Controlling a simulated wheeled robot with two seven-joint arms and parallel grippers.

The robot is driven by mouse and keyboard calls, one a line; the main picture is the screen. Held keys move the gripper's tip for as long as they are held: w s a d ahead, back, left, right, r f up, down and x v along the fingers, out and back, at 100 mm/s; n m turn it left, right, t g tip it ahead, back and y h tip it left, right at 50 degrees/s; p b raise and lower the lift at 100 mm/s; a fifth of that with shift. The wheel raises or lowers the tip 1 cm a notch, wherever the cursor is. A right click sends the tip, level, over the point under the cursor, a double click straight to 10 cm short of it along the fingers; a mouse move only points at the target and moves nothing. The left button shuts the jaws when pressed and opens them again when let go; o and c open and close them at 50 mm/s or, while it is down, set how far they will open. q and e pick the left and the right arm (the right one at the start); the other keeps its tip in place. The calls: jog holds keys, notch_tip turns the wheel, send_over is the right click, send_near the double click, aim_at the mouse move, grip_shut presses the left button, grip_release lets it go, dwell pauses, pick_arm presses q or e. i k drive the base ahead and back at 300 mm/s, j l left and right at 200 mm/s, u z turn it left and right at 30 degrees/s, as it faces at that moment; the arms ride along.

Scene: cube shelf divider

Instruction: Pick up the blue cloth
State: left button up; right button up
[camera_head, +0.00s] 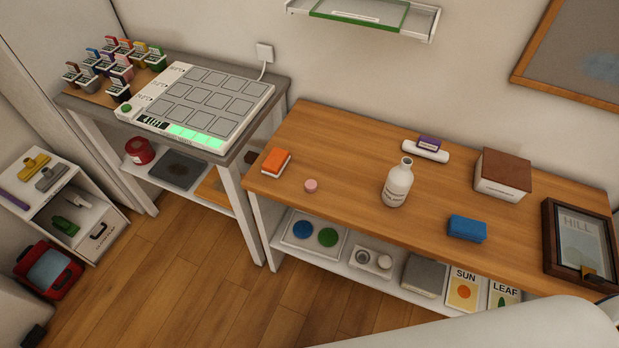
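A small blue block-shaped item (467,228), which may be the folded blue cloth, lies on the right half of the wooden table (340,170), between the white bottle and the framed HILL picture. A paler blue piece, perhaps cloth (48,269), lies in a red bin (66,277) on the floor at far left. I cannot tell which of the two is the cloth. Neither gripper shows clearly. A large white rounded shape, likely part of my arm, crosses the bottom right corner.
The white bottle (397,184) stands mid-table. An orange-topped block (275,161), pink disc (311,186), brown-lidded box (502,174), purple-and-white eraser-like item (428,147) and HILL frame (580,243) also stand there. A lower shelf holds trays and cards. The wooden floor (190,275) is clear.

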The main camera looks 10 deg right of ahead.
aim_at(459, 226)
jog(key=l+z, duration=0.1)
jog(key=z, duration=1.55)
